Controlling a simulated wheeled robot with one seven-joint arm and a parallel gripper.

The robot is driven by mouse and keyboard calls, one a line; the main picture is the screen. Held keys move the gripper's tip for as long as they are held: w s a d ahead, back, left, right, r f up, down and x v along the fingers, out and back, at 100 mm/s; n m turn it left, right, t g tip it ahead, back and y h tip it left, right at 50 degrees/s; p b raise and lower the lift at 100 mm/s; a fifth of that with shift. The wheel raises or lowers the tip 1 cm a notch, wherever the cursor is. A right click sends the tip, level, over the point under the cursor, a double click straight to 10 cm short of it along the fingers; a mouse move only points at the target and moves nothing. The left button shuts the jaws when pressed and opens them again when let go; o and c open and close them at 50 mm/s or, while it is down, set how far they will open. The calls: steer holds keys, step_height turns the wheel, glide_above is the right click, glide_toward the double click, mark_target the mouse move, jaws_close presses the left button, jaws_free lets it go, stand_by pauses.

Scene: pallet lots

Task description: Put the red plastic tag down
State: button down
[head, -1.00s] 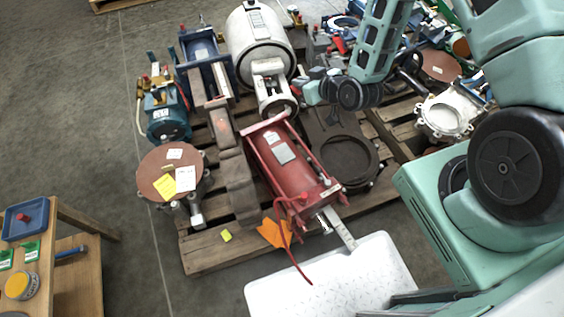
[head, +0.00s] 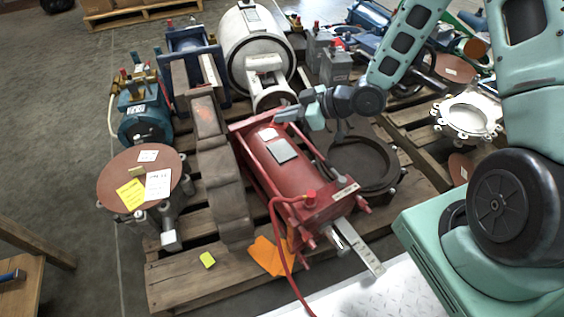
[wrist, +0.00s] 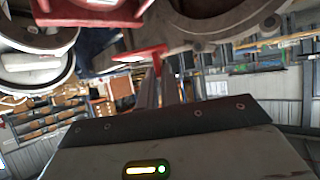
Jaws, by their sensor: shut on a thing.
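My gripper (head: 288,115) is over the far end of the red cylinder unit (head: 292,165) in the head view, just in front of the white valve. In the wrist view the narrow fingers (wrist: 160,88) point away from the camera and are close together. A thin red piece (wrist: 140,54), which looks like the red plastic tag, shows at their tips. The tag is too small or hidden to make out in the head view. I cannot tell whether it touches anything below.
A wooden pallet (head: 180,290) bears the red unit, a white valve (head: 255,50), a brown-topped flange (head: 115,185) and a dark ring plate (head: 395,155). Open floor is at left.

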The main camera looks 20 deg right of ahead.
mark_target(285, 155)
steer(key=shift+s+f+b, duration=0.15)
steer(key=shift+f+b, duration=0.25)
steer(key=shift+f, duration=0.3)
step_height(285, 155, down, 9)
steer(key=b, duration=0.5)
steer(key=shift+f, duration=0.1)
steer(key=shift+f, duration=0.2)
steer(key=c, duration=1.6)
jaws_free()
steer(key=shift+r, duration=0.15)
